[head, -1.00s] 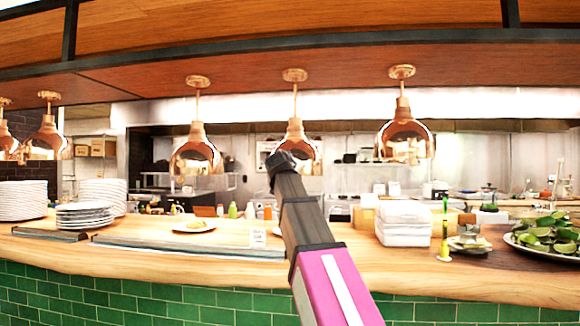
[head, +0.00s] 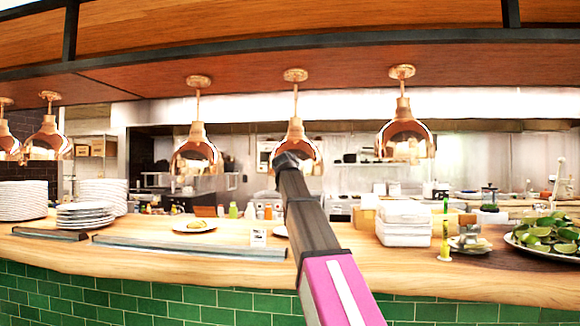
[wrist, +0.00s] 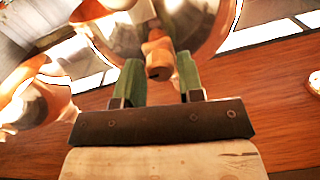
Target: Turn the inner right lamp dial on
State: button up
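In the head view, copper heat lamps hang in a row from the wooden canopy. My arm reaches up to the lamp (head: 303,134) just right of centre and covers part of its shade. My gripper is hidden behind the arm there. In the wrist view, my gripper (wrist: 159,64) shows two green fingers standing apart. A small copper dial (wrist: 158,66) sits in the gap between them, in front of a shiny lamp shade (wrist: 205,25). The gap on each side of the dial is thin, and I cannot tell whether a finger touches it.
Another copper lamp (head: 403,138) hangs to the right and one (head: 196,157) to the left. The wooden counter (head: 190,265) below holds plate stacks (head: 85,215), white containers (head: 403,228) and a plate of limes (head: 545,235). The wooden canopy (head: 300,75) is overhead.

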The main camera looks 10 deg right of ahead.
jog(key=c, duration=0.4)
jog(key=shift+n, duration=0.3)
jog(key=shift+d+r+n+g, duration=0.1)
jog(key=shift+n+g, duration=0.2)
jog(key=shift+n, duration=8.1)
jog(key=o, duration=0.9)
